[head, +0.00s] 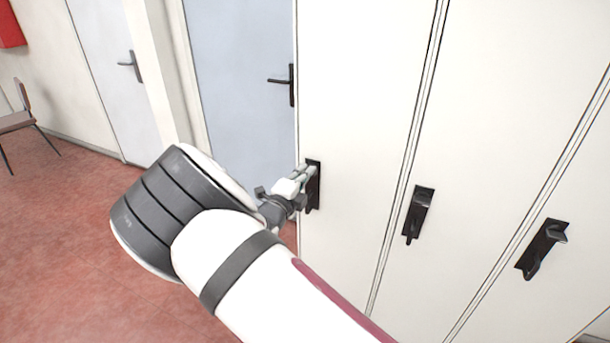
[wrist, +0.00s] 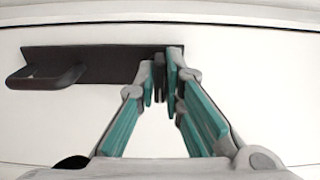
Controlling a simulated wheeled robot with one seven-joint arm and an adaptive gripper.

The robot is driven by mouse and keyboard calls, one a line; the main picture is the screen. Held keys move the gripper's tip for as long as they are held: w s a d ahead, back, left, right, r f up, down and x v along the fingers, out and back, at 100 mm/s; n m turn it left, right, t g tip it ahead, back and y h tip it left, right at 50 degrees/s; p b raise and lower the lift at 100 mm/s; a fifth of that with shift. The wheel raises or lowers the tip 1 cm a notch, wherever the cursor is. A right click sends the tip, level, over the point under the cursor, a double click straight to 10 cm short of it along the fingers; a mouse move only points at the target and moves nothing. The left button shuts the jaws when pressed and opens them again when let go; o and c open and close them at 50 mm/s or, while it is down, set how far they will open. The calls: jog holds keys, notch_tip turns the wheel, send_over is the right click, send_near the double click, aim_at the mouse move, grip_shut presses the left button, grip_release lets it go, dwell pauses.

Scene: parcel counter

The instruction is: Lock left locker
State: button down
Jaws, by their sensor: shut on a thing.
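The left locker door (head: 360,90) is a tall white panel, closed flush as far as I can see. Its black plate (head: 316,182) also shows in the wrist view (wrist: 110,62), lying sideways there. A dark loop handle (wrist: 45,77) sticks out at one end of the plate. At the other end, the upper end in the head view, a small dark lock knob (wrist: 159,76) sits between my fingertips. My gripper (head: 304,177) is shut on this knob; its teal-padded fingers (wrist: 162,80) partly hide it. The knob's exact turn is hard to see.
Two more locker plates, the middle one (head: 415,222) and the right one (head: 538,252), are on doors to the right. A blue-grey door (head: 240,80) and a pale door (head: 105,60) stand left. A chair (head: 18,120) is far left. Red floor (head: 70,240) is clear.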

dwell(0.4)
jog(key=c, duration=1.7)
grip_release()
jog(key=v, duration=1.2)
